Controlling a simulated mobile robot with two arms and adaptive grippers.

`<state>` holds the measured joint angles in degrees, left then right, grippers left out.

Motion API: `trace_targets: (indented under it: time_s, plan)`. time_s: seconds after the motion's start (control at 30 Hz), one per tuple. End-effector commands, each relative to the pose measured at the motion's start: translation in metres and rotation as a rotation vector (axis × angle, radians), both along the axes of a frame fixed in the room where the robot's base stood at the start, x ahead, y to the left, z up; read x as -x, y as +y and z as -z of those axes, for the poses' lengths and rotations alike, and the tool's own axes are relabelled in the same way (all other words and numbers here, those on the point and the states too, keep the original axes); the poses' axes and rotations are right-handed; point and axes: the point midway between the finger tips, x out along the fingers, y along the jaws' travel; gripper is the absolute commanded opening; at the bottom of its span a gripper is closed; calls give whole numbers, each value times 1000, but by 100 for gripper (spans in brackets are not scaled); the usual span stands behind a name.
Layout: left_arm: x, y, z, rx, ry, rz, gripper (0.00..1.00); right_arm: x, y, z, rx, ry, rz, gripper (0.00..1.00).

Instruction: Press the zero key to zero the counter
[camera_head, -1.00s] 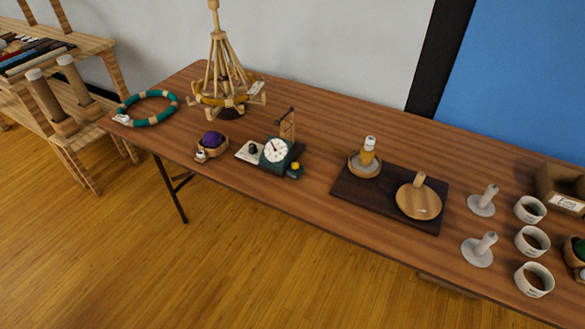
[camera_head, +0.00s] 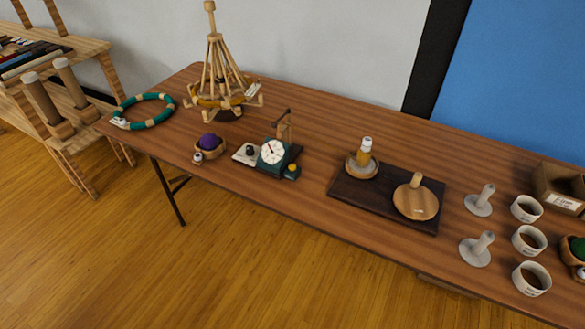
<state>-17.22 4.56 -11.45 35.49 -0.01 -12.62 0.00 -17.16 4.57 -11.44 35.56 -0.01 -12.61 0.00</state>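The counter (camera_head: 273,152) is a small dark green device with a round white dial and a dark needle. It stands near the front edge of the brown table, left of the middle. A small yellow key (camera_head: 292,168) sits at its front right. Markings on the key and the dial reading are too small to make out. Neither of my grippers is in the head view.
A wooden yarn swift (camera_head: 222,80) and a green ring (camera_head: 146,110) stand behind and left. A bowl with purple yarn (camera_head: 209,146) is left of the counter. A dark board (camera_head: 350,190) with wooden pieces and white cups (camera_head: 527,208) are right. Table between counter and board is clear.

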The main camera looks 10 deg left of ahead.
Motion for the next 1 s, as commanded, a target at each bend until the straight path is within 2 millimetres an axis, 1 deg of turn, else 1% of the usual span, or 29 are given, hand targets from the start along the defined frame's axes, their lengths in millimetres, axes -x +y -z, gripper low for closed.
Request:
trace_targets:
  time_s: [0.03, 0.07, 0.3, 1.0]
  plan:
    - [0, 0, 0, 0, 0, 0, 35, 0, 0, 0, 0, 0, 0, 0]
    - [0, 0, 0, 0, -1, 0, 32, 0, 0, 0, 0, 0, 0, 0]
    - [-1, 0, 0, 0, -1, 0, 1, 0, 0, 0, 0, 1, 0, 0]
    - [-1, 0, 0, 0, -2, 0, 0, 1, 0, 0, -1, 1, 0, 0]
